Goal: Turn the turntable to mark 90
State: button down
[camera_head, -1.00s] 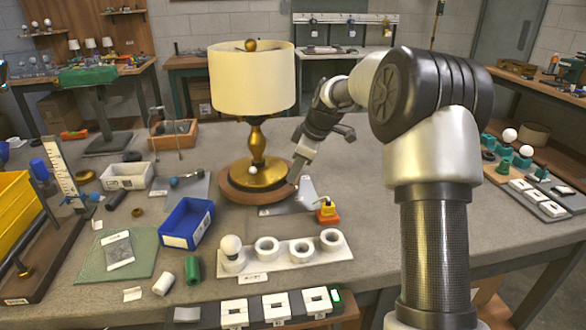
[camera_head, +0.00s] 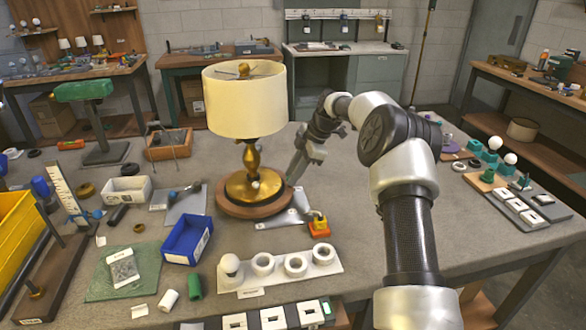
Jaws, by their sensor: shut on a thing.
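The turntable (camera_head: 226,206) is a round brown wooden disc on the grey workbench. A brass lamp (camera_head: 252,160) with a cream shade (camera_head: 244,100) stands upright on it. My gripper (camera_head: 291,181) is at the right edge of the turntable, with its fingers pointing down and left, and it is shut on the turntable's rim side. The exact grip is too small to see. A grey metal plate (camera_head: 283,219) lies under and in front of the turntable. No mark numbers can be read.
A blue bin (camera_head: 188,240) is front left, and a white holder with round cups (camera_head: 280,272) is in front. The bench right of my gripper is mostly clear.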

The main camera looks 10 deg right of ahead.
jog(key=shift+w+d+r+n+g+p, duration=0.1)
jog(key=shift+w+n+g+p, duration=0.3)
jog(key=shift+w+n+p, duration=0.8)
jog(key=shift+s+m+p, duration=0.1)
jog(key=shift+m+p, duration=0.2)
jog(key=shift+p, duration=0.1)
jog(key=c, duration=1.6)
grip_release()
jog(key=p+v, duration=0.4)
jog(key=v, duration=1.3)
jog(key=shift+d, duration=0.25)
